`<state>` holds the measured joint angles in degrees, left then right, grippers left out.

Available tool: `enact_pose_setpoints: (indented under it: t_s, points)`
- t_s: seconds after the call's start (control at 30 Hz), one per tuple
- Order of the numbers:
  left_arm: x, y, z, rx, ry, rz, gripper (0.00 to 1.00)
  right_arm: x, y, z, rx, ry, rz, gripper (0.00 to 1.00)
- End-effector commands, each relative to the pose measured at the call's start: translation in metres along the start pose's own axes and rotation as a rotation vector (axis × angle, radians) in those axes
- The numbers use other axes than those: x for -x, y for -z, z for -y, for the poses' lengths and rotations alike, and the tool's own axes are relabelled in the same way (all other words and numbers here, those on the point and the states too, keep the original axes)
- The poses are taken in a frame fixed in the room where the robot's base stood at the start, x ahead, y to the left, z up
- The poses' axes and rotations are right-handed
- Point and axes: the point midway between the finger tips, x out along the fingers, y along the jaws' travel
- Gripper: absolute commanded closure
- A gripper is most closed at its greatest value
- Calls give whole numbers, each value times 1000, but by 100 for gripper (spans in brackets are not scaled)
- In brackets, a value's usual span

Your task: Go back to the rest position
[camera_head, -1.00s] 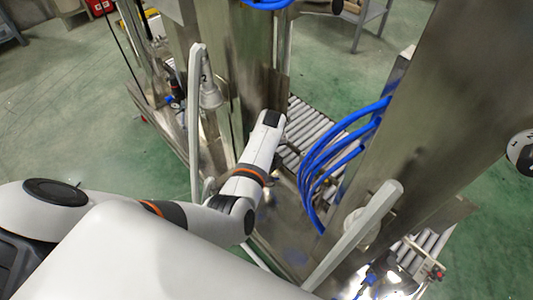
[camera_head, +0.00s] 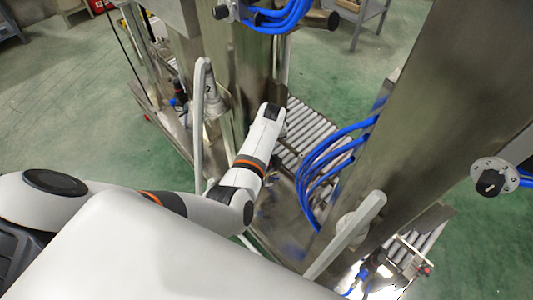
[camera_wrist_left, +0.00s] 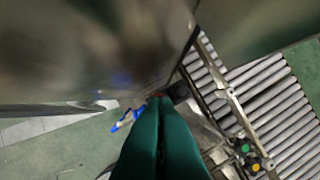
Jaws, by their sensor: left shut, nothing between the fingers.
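My left arm (camera_head: 255,155) reaches in from the left between two steel columns, its wrist over the roller conveyor. Its fingers are hidden in the head view. In the left wrist view, the two green fingers of my left gripper (camera_wrist_left: 160,101) lie together, shut and empty. Their tips point toward a blurred steel surface and a small blue part (camera_wrist_left: 127,121); I cannot tell if they touch anything. My right gripper is in neither view.
Steel columns (camera_head: 425,120) stand close on both sides of my arm. Blue hoses (camera_head: 335,150) run right of the wrist. Grey levers stand left (camera_head: 197,125) and right (camera_head: 345,235). A roller conveyor (camera_head: 310,130) lies below. Green floor (camera_head: 65,110) is open at the left.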

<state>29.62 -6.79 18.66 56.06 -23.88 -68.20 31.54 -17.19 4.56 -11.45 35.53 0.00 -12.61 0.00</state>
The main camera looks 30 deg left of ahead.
Motion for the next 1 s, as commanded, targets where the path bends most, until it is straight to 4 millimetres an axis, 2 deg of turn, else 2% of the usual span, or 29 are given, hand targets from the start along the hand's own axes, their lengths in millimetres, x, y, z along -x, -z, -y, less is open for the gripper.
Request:
enact_pose_setpoints:
  t_s: [0.4,0.47,0.53,0.67,0.8,0.87,1.0]
  points:
    - [-2,2,-1,-3,-1,-1,100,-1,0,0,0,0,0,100]
    - [-8,7,-3,-17,-2,-2,100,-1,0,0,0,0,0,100]
    - [-22,22,-9,-57,-4,-5,100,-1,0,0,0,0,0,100]
    - [-64,73,-31,-189,0,-16,100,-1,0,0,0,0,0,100]
    - [-112,148,-66,-360,20,-35,100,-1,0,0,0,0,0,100]
    - [-128,182,-83,-428,32,-47,100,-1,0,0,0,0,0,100]
    - [-156,261,-128,-572,60,-79,100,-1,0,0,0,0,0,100]
